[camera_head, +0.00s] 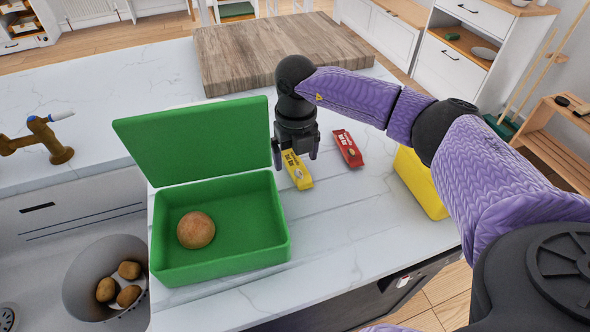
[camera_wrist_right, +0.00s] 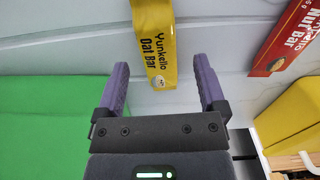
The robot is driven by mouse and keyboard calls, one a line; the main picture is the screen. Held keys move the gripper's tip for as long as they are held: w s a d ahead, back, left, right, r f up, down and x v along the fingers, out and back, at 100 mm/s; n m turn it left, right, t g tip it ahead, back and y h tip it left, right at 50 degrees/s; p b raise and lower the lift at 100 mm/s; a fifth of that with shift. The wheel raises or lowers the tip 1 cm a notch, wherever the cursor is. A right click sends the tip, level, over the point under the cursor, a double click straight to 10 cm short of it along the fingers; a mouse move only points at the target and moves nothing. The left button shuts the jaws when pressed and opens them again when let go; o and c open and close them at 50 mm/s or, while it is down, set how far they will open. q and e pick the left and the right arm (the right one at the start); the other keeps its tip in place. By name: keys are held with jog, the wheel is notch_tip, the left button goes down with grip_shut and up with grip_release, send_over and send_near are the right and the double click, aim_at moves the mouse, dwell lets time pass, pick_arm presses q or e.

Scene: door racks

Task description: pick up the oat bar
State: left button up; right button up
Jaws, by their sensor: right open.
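The oat bar (camera_head: 298,172) is a yellow packet lying on the white marble counter, just right of the green box. The right wrist view shows the same oat bar (camera_wrist_right: 157,45), its printed name readable and its near end close to my fingertips. My right gripper (camera_head: 294,158) is over the counter at the bar and hides part of it in the head view. In the right wrist view my right gripper (camera_wrist_right: 161,82) has its fingers wide apart with nothing held between them. My left gripper is not in view.
An open green box (camera_head: 220,268) with a round bun (camera_head: 196,230) stands left of the bar. A red nut bar (camera_head: 348,149) lies to the right. A yellow container (camera_head: 422,184) is farther right, and a wooden board (camera_head: 270,50) lies behind.

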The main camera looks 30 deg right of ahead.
jog(key=shift+f, duration=0.95)
jog(key=shift+r, duration=0.1)
grip_shut()
